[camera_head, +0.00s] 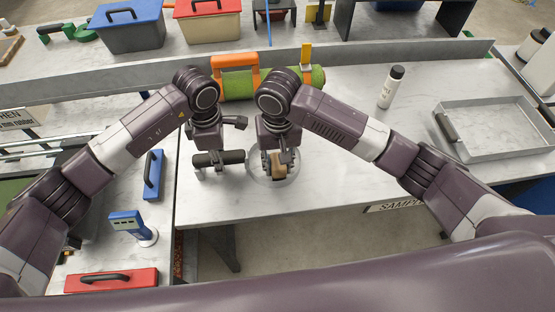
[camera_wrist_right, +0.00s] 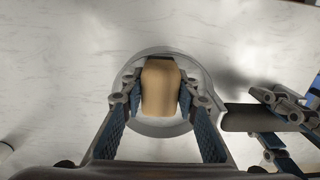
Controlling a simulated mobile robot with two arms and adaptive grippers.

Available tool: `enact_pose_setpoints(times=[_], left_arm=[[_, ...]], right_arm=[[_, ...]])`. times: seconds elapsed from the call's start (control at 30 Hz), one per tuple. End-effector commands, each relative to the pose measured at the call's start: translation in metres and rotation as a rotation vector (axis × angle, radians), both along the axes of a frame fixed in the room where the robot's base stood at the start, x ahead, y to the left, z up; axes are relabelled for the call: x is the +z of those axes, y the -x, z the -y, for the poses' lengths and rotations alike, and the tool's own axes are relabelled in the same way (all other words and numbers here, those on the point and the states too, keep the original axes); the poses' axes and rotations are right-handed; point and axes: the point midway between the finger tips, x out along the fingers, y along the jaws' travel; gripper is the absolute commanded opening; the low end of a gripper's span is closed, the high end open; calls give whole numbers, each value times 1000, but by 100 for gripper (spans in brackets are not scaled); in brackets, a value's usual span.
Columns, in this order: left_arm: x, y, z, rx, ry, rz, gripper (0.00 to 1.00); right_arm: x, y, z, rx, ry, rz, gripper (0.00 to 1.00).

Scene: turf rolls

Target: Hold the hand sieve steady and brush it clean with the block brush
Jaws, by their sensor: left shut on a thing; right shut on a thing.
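The hand sieve (camera_head: 291,180) is a round pale ring lying at the front of the white table, with a thick dark handle (camera_head: 204,161) pointing left. My left gripper (camera_head: 220,157) is shut on that handle. The block brush (camera_head: 278,167) is a tan wooden block, and my right gripper (camera_head: 273,163) is shut on it, over the sieve. In the right wrist view the brush (camera_wrist_right: 160,88) sits between the fingers, inside the outline of the sieve's rim (camera_wrist_right: 160,130). The bristles and most of the mesh are hidden, so I cannot tell whether they touch.
A green turf roll (camera_head: 240,84) with an orange band lies behind my grippers. A white bottle (camera_head: 391,87) and a grey metal tray (camera_head: 490,130) stand to the right. A blue handheld device (camera_head: 127,222) and a red case (camera_head: 110,281) are at left. The table between sieve and tray is clear.

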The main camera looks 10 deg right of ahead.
Motion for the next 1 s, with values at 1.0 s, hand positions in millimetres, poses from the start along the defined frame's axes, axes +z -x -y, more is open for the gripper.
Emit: enact_pose_setpoints(times=[1.0], left_arm=[[-2,1,-1,-1,-3,-3,0]], right_arm=[[0,-64,0,-2,1,0,9]])
